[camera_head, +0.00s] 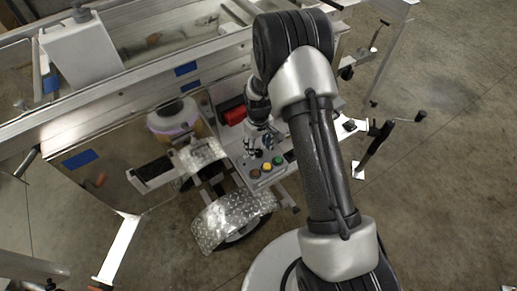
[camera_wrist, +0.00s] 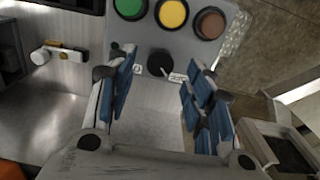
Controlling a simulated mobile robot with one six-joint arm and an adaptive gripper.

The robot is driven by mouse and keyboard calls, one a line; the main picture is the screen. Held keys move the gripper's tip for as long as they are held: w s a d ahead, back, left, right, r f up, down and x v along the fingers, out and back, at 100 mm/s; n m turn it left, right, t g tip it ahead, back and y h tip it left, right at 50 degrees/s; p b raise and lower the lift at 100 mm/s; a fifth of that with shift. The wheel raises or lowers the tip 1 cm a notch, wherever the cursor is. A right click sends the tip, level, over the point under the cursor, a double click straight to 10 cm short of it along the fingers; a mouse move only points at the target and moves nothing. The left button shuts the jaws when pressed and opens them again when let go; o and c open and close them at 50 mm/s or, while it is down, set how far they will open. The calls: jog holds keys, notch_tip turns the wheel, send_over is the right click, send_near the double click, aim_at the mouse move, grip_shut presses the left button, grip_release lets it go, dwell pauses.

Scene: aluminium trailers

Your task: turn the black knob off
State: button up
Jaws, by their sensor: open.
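In the wrist view the black knob (camera_wrist: 160,62) sits on a grey control panel (camera_wrist: 190,50), below a row of round buttons. It has a light pointer mark, and small white labels lie to its lower left and lower right. My gripper (camera_wrist: 155,85) is open, its blue-padded fingers on either side below the knob, with nothing between them. I cannot tell whether the fingers touch the panel. In the head view my gripper (camera_head: 254,148) is beside the panel (camera_head: 268,183), and the knob is hidden or too small to make out there.
Green (camera_wrist: 130,6), yellow (camera_wrist: 173,13) and red-brown (camera_wrist: 209,23) buttons line the panel above the knob. A white and brass fitting (camera_wrist: 58,53) is at the left. In the head view, a diamond-plate fender (camera_head: 232,215) and a red box (camera_head: 232,112) are near my arm.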

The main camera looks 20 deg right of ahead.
notch_tip(320, 180, up, 10)
jog(key=shift+f, duration=0.25)
dwell(0.4)
notch_tip(320, 180, up, 9)
jog(key=t, duration=0.1)
send_over(259, 152)
jog(key=s, duration=0.2)
jog(key=s+r+m+t, duration=0.1)
jog(key=s+r+m, duration=0.1)
jog(key=s+r, duration=0.65)
jog(key=s+r+m+t, duration=0.1)
jog(key=s+r, duration=0.3)
jog(key=s, duration=0.4)
jog(key=s+r+t, duration=0.1)
jog(key=s+r, duration=0.4)
jog(key=s, duration=0.4)
jog(key=shift+s+m+t, duration=0.2)
jog(key=shift+m+t, duration=0.1)
jog(key=shift+m, duration=0.1)
jog(key=shift+a, duration=0.1)
